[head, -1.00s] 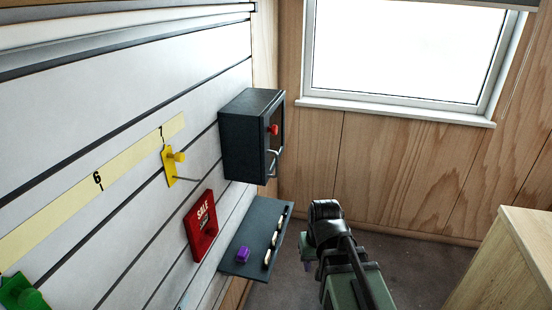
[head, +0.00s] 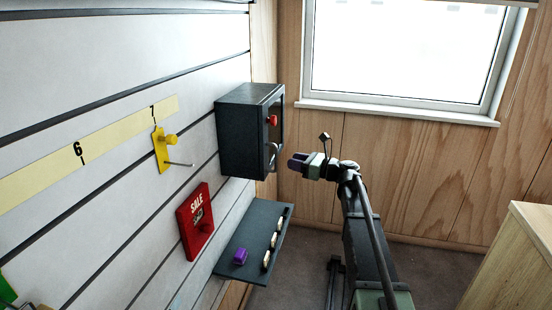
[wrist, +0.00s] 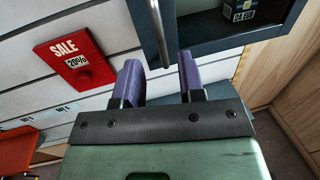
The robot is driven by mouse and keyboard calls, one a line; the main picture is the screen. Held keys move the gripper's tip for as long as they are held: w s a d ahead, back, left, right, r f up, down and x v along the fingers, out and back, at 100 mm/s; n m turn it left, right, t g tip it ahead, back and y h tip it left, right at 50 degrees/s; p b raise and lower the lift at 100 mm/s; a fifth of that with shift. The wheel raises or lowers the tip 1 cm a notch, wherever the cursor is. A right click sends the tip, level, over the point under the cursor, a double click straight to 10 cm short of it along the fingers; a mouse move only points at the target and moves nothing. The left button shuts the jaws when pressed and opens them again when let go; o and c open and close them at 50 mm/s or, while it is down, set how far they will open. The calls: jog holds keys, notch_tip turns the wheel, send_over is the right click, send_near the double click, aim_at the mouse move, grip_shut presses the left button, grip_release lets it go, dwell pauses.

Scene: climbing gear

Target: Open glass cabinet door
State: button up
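The cabinet (head: 240,135) is a dark box mounted on the white slatted wall. Its door side faces right, and the door looks closed. The metal door handle (head: 273,153) is on that side; in the wrist view the handle (wrist: 158,30) is a bar running down towards the gap between my fingers. My gripper (head: 294,163) is just right of the handle, its purple fingers pointing at the cabinet. In the wrist view my gripper (wrist: 158,62) is open, fingers apart, with the bar's lower end showing between the fingertips. I cannot tell if they touch it.
A dark shelf (head: 238,272) with a purple item (head: 240,256) sits below the cabinet. A red SALE sign (head: 196,222) and a yellow hook (head: 161,150) are on the wall. A wooden unit (head: 510,255) stands at right. A window is behind.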

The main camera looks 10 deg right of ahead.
aim_at(276, 168)
jog(key=x, duration=0.7)
jog(key=shift+w+a, duration=0.2)
jog(key=shift+a, duration=0.15)
jog(key=shift+c, duration=0.3)
grip_shut()
